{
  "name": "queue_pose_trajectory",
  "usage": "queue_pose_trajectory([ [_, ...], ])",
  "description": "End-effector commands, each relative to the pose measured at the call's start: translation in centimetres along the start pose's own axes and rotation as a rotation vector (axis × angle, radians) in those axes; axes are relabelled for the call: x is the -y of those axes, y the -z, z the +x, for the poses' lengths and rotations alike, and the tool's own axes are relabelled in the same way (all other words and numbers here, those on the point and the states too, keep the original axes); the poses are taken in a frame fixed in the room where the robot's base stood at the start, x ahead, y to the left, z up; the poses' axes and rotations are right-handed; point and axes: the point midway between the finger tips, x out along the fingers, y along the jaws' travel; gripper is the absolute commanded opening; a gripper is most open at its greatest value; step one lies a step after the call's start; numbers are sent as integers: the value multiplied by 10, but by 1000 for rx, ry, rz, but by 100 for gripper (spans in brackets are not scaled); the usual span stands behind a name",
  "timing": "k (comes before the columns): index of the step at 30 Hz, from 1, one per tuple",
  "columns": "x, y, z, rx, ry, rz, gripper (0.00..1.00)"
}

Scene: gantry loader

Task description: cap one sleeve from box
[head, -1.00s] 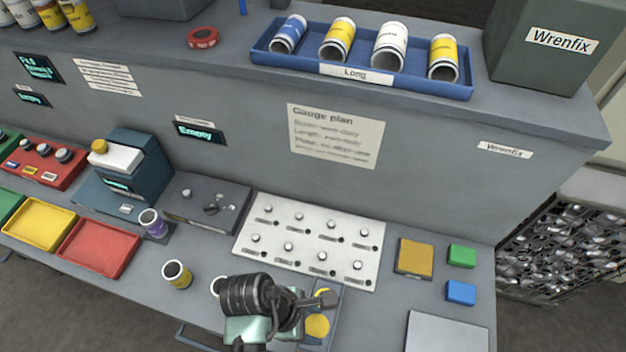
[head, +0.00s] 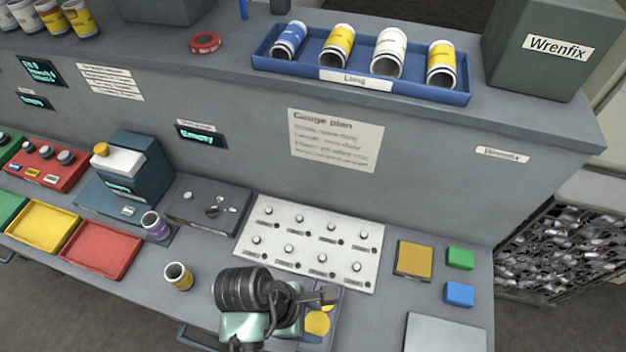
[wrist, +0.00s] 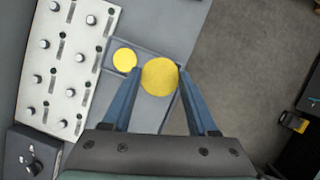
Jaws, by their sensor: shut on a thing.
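My gripper (wrist: 160,82) is shut on a yellow round cap (wrist: 159,76) in the wrist view, its blue fingers on either side. The held cap looks larger than the yellow cap (wrist: 125,60) in the shallow box beyond, so it seems nearer the camera. In the head view my arm hides part of the box (head: 336,325), where yellow discs (head: 317,323) show. A yellow-and-white open sleeve (head: 178,277) stands on the bench left of my arm. A purple sleeve (head: 155,225) stands by the blue machine. My fingertips are hidden in the head view.
A white panel with several knobs (head: 312,242) lies behind my arm. A blue tray (head: 360,85) marked Long holds several sleeves on the upper shelf. Red (head: 100,250) and yellow (head: 42,228) trays sit at left. Green (head: 460,257) and blue (head: 459,293) blocks are at right.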

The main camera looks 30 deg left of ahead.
Motion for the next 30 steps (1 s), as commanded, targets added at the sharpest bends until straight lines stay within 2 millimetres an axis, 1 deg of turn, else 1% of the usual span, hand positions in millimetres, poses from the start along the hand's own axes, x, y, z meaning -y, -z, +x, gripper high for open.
queue_pose_trajectory([
  [1, 0, -2, -4, 0, 1, 0, 8],
  [24, 0, -13, -31, 0, 1, 0, 8],
  [30, 0, -13, -32, 0, 1, 0, 8],
])
